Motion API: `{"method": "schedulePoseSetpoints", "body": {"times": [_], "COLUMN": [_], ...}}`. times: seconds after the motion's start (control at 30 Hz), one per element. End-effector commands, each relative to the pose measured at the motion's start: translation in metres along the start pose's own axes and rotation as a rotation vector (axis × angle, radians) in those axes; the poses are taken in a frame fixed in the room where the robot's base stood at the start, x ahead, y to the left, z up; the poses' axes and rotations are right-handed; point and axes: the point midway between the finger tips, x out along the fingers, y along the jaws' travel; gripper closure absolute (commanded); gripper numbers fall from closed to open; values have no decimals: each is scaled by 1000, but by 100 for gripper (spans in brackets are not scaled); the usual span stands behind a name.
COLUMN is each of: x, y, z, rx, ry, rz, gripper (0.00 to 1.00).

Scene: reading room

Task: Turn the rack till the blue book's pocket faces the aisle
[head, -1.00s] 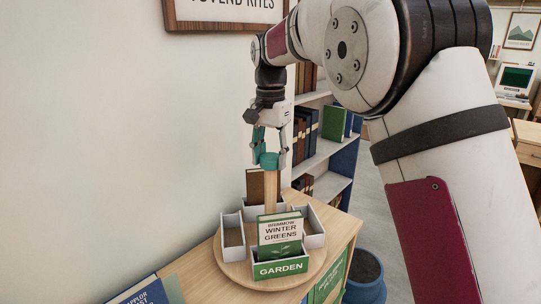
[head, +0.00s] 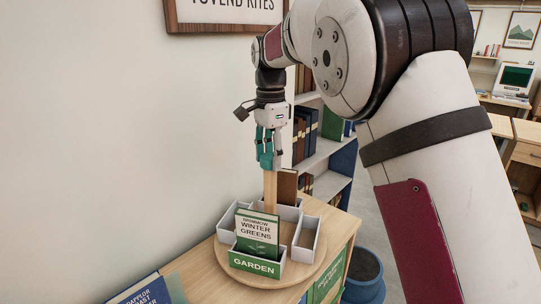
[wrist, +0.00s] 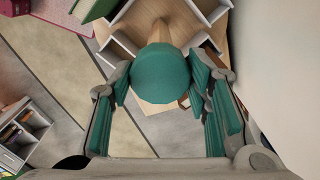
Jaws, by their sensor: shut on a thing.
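The rack is a round wooden turntable (head: 309,268) with pale pockets around a wooden post (head: 270,190). Its teal knob (wrist: 162,80) is between my fingers in the wrist view. My gripper (head: 266,158) is shut on that knob above the rack. The GARDEN pocket (head: 255,264) holds the green-and-white WINTER GREENS book (head: 257,236) and faces front, slightly left. A brown book (head: 287,187) stands at the back. The right pocket (head: 308,236) looks empty. The left pocket (head: 228,218) is partly hidden. A blue book (head: 146,292) lies at lower left, off the rack.
The rack stands on a wooden cabinet top (head: 340,225) beside a plain wall. A bookcase (head: 325,150) with several books is behind. A blue round bin or stool (head: 365,275) stands on the floor at right. A desk with a computer (head: 515,85) is farther back.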

Motion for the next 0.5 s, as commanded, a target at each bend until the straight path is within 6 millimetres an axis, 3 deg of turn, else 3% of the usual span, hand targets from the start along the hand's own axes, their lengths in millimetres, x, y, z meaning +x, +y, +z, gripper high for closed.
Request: {"method": "schedulePoseSetpoints", "body": {"times": [0.5], "x": [0], "y": [0], "z": [1], "rx": [252], "ry": [-1], "rz": [2], "gripper": [100]}}
